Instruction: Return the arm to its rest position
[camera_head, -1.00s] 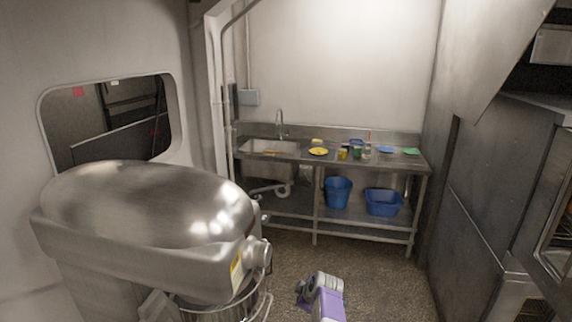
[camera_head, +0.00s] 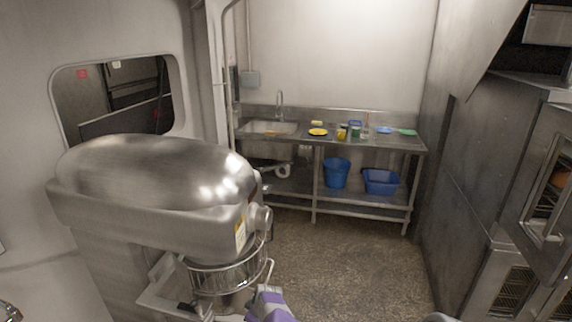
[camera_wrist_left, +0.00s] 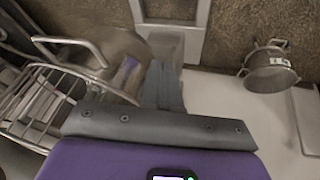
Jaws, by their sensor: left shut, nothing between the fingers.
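My left arm's purple and grey part shows at the bottom edge of the head view, in front of the big steel mixer (camera_head: 150,190). Its fingers cannot be made out there. In the left wrist view my left gripper (camera_wrist_left: 165,88) is shut and empty, its grey fingers together beyond the dark bar and purple body. The mixer's wire guard (camera_wrist_left: 45,100) and shiny bowl (camera_wrist_left: 115,55) lie just left of the fingers. Whether they touch cannot be told. My right gripper is not in view.
Ovens (camera_head: 545,185) line the right. The middle floor is clear. A small pot (camera_wrist_left: 270,70) shows in the wrist view.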

